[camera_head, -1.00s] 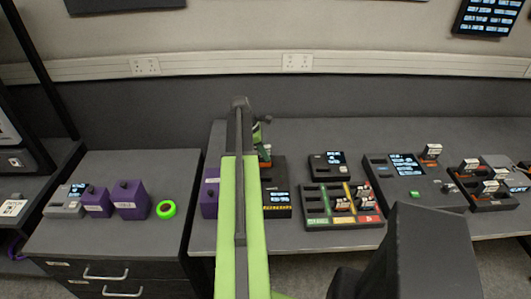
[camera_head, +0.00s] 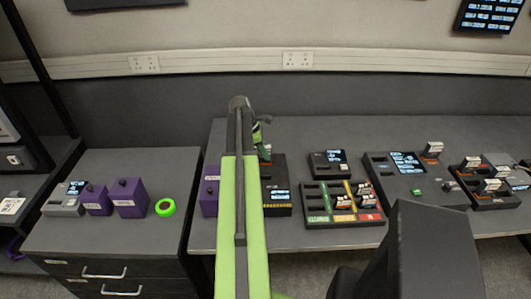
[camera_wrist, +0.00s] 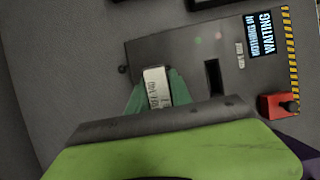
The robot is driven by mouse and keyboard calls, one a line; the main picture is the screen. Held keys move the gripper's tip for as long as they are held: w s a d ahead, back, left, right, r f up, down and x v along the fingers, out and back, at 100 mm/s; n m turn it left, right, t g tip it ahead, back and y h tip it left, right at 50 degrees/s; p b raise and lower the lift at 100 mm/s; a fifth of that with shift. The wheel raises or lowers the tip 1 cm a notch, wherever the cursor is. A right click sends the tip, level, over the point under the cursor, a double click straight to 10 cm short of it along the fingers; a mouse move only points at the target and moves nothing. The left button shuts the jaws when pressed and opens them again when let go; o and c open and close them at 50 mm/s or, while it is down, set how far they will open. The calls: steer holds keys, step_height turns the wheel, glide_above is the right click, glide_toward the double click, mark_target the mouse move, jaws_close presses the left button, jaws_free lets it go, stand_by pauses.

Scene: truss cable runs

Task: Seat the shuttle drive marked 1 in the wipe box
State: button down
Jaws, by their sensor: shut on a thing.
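The wipe box (camera_wrist: 185,50) is a dark panel with a black-and-yellow striped edge and a lit screen reading "WAITING" and "NOTHING IN". Its dark slot (camera_wrist: 212,77) shows empty in the wrist view. My gripper (camera_wrist: 157,95) has green fingers shut on a drive with a white label (camera_wrist: 156,84), left of the slot and apart from it. The label is too small to read, so I cannot tell its mark. In the head view the wipe box (camera_head: 276,188) is partly hidden behind my arm, and the drive is mostly hidden.
A red block with a dark knob (camera_wrist: 279,105) sits by the striped edge. A sorting tray (camera_head: 318,217) with several drives and a small screen unit (camera_head: 328,164) stand to the right. A purple box (camera_head: 209,196) is left of my arm.

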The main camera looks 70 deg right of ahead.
stand_by(0.3)
steer(key=c, duration=0.8)
jaws_free()
steer(key=shift+o, duration=0.2)
steer(key=shift+r, duration=0.1)
step_height(320, 180, up, 8)
steer(key=p, duration=0.7)
steer(key=shift+f+p, duration=0.25)
steer(key=shift+p, duration=0.15)
steer(key=shift+f, duration=0.1)
